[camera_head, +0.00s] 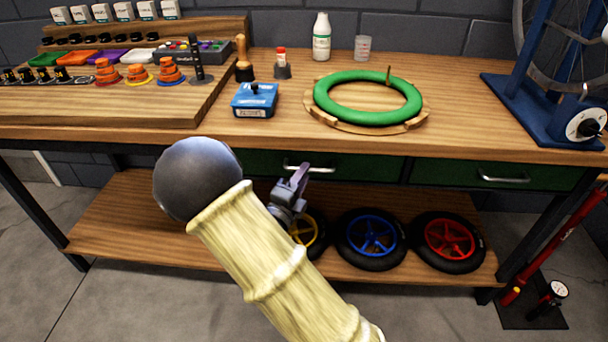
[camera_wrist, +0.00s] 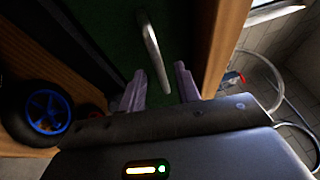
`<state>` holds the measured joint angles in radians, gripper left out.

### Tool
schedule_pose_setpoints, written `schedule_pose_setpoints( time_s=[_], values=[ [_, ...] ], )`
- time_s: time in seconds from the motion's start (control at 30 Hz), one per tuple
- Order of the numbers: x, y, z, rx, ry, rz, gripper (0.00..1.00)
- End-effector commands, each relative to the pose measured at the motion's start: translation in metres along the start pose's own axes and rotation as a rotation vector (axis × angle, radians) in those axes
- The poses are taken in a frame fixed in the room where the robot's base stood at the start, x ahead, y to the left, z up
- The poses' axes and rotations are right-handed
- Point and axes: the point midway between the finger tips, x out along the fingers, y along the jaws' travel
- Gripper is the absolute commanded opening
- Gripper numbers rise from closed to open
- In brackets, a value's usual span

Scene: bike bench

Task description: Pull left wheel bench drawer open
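The left bench drawer (camera_head: 345,166) has a dark green front under the bench top and looks shut. Its pale metal bar handle (camera_head: 296,168) shows just above my gripper (camera_head: 300,178). In the wrist view the drawer front (camera_wrist: 112,32) is dark green and the handle (camera_wrist: 152,50) runs lengthwise up the picture. My gripper (camera_wrist: 160,70) is open, its two fingers apart. The handle's lower end shows between the fingers, nearer the left one in its upper part. I cannot tell whether either finger touches it. My arm hides the drawer's left part in the head view.
A second green drawer (camera_head: 535,178) is at the right. The lower shelf (camera_head: 120,215) holds wheels with yellow, blue (camera_head: 372,235) and red (camera_head: 449,238) hubs. A green tyre ring (camera_head: 335,110) lies on the bench top. A red pump (camera_head: 565,235) stands at the right.

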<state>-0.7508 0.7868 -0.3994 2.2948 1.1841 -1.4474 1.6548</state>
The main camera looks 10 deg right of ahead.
Motion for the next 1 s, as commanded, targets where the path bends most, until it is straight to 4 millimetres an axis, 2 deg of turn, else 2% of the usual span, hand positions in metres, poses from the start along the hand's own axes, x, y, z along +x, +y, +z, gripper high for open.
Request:
schedule_pose_setpoints(
  time_s=[0.13,0.43,0.6,0.73,0.77,1.0],
  values=[
    [0.013,0.0,-0.001,0.0,0.001,0.001,0.33],
    [0.016,0.0,-0.002,-0.001,0.004,0.0,0.33],
    [0.016,0.0,-0.002,-0.001,0.005,0.0,0.0],
    [0.016,0.0,-0.002,-0.001,0.005,0.001,0.0],
    [0.012,0.0,0.003,0.001,0.002,0.001,0.0],
    [0.017,0.001,-0.002,-0.002,0.007,0.001,0.0]
  ],
)
